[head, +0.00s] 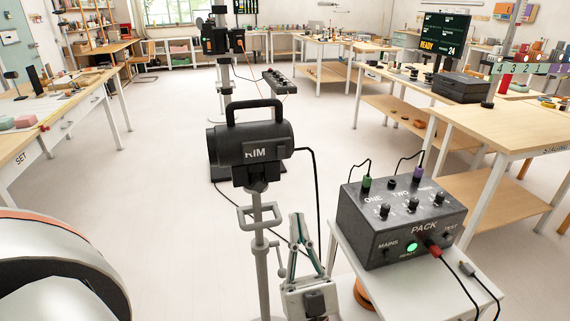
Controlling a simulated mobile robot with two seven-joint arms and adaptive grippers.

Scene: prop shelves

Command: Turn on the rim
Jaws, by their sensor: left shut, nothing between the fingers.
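The black lamp head marked RIM (248,152) sits on a grey stand (261,240) at the middle of the head view. Its front faces away, so I cannot tell whether it is lit. The dark PACK box (400,222) stands to the right, with knobs labelled ONE, TWO and a third label I cannot read. A green light (411,247) glows on its front, beside MAINS and TEST controls. My left gripper (302,224) is shut and empty, pointing up between the lamp stand and the pack. My right gripper is not in view.
The pack rests on a small white table (470,290). Green, purple and red plugs with black cables sit in it; a grey plug (466,269) lies beside it. Workbenches line both sides. A screen (444,35) reads READY 24. The floor behind the lamp is mostly clear.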

